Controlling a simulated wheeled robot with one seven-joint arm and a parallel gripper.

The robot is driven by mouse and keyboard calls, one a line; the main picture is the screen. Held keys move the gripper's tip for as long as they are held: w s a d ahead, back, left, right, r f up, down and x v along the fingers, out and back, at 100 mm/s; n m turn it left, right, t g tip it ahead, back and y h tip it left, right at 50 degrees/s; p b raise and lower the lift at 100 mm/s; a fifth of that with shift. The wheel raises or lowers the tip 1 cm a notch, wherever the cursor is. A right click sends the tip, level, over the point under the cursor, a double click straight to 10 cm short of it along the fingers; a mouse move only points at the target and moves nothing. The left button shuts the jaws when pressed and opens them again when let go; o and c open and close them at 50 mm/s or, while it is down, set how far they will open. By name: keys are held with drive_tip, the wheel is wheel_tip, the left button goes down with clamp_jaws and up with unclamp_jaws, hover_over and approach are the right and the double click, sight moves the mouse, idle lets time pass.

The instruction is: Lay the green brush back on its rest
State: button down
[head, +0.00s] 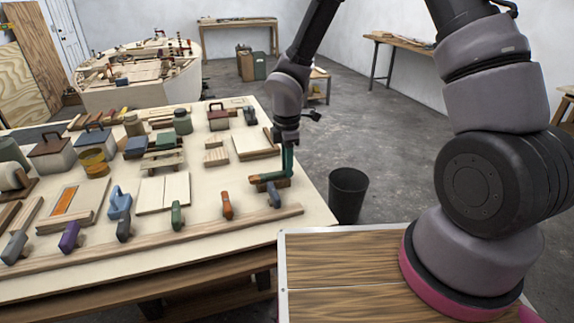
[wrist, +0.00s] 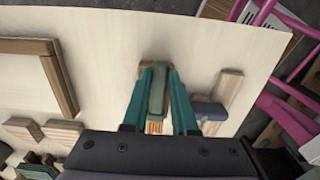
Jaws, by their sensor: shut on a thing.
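My gripper (wrist: 158,75) points down at the table top, its two teal fingers shut on the green brush (wrist: 157,95). The brush has a rounded green body with an orange-tan ribbed end towards the camera in the wrist view. Brown wood (wrist: 145,70), possibly the rest, shows just beyond and beside the brush. I cannot tell whether brush and wood touch. In the head view my gripper (head: 287,163) is low over the right part of the table, at a small wooden piece (head: 273,183). The fingers hide most of the brush there.
A blue-grey handle (head: 273,195) stands close by, at the right end of a long wooden strip (head: 160,238). Several coloured handles, including a green one (head: 177,216), line that strip. A wooden board (head: 255,143) lies behind. A black bin (head: 347,193) stands right of the table.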

idle(0.3)
drive_tip(key=c, duration=0.6)
unclamp_jaws()
wheel_tip(320, 180, up, 11)
drive_tip(key=shift+f, duration=0.1)
